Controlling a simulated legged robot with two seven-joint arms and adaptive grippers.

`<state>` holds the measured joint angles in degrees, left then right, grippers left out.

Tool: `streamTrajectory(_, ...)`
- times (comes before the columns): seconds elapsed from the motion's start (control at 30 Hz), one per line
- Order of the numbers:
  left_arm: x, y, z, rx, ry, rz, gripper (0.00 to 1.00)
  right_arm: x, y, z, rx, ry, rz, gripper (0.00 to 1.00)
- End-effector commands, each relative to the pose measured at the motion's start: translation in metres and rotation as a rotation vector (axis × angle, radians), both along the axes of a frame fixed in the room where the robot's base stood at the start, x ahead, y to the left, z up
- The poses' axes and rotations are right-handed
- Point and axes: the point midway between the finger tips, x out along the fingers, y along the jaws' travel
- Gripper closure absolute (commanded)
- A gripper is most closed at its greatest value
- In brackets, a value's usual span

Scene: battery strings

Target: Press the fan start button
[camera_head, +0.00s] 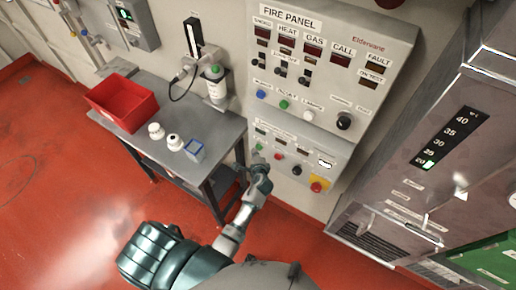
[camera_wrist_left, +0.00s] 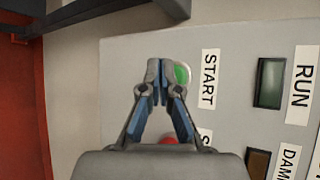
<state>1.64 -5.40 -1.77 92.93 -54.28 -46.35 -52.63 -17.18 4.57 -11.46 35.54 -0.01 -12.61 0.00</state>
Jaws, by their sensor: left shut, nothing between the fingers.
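The green start button (camera_wrist_left: 182,73) sits beside the START label (camera_wrist_left: 208,78) on a grey panel in the left wrist view. My left gripper (camera_wrist_left: 155,70) is shut and empty, its fingertips overlapping the button's left edge in that view. I cannot tell whether they touch it.
The fire panel (camera_head: 335,60) with several buttons and switches is above. A yellow-and-red stop button (camera_head: 318,185) is at the lower panel's right. A table (camera_head: 222,135) with a red bin (camera_head: 122,100) and bottles stands left. A metal cabinet (camera_head: 435,130) is right.

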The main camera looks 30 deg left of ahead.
Motion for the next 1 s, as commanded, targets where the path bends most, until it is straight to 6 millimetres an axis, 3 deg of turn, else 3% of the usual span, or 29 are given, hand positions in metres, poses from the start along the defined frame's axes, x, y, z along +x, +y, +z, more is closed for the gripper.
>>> streamTrajectory(1.0,0.0081,-0.0006,-0.0004,0.0,0.0,0.0,1.0,-0.0002,-0.0006,-0.0016,-0.001,0.0,0.0,0.43)
